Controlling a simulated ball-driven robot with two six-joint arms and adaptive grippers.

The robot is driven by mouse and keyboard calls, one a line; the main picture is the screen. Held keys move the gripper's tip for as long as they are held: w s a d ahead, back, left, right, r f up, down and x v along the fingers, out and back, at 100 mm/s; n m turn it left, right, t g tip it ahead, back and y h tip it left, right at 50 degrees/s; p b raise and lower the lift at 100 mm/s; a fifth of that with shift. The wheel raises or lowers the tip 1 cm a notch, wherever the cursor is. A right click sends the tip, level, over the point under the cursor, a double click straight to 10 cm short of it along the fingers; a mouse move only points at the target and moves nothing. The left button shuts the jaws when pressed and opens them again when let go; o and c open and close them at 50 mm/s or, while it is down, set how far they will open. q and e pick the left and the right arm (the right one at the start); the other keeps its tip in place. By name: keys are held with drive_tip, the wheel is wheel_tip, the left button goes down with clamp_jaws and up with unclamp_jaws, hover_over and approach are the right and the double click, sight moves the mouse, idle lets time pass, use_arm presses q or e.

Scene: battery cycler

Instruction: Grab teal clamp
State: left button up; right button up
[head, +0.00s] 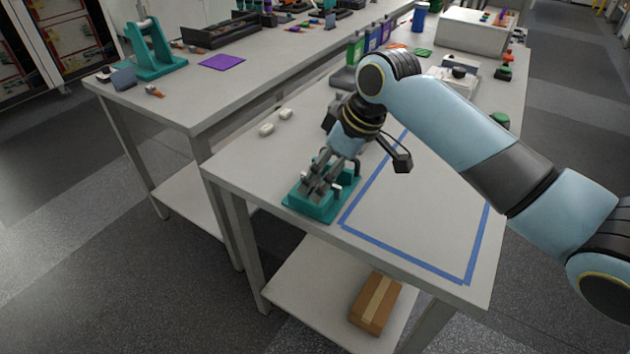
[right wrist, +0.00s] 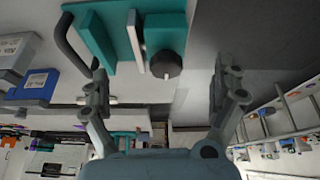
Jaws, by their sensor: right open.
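The teal clamp (head: 318,208) sits at the front left corner of the near table, left of the blue tape outline. My right gripper (head: 322,182) is over it, pointing down, and hides part of its top. In the right wrist view the clamp (right wrist: 97,42) shows teal parts, a pale upright bar, a dark curved handle and a round black knob (right wrist: 166,63). My right gripper (right wrist: 164,75) is open there, its fingers wide apart with the knob between them in the picture. I cannot tell whether they touch the clamp. My left gripper is not in view.
A blue tape outline (head: 405,252) encloses bare tabletop right of the clamp. Two small white pieces (head: 267,129) lie behind it. Another teal stand (head: 153,62) and a purple sheet (head: 222,62) are on the other table. A cardboard box (head: 376,303) is on the lower shelf.

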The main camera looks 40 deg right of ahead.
sight(313, 191)
drive_tip(key=shift+x, duration=1.05)
drive_tip(key=shift+a+f, duration=0.15)
drive_tip(key=shift+f, duration=0.2)
drive_tip(key=x, duration=0.5)
drive_tip(key=shift+w, duration=0.3)
drive_tip(key=shift+c, duration=0.4)
drive_tip(key=shift+r, duration=0.1)
drive_tip(key=c, duration=1.6)
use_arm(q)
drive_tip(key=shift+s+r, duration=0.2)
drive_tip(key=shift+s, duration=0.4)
use_arm(e)
drive_tip(key=shift+c, duration=0.5)
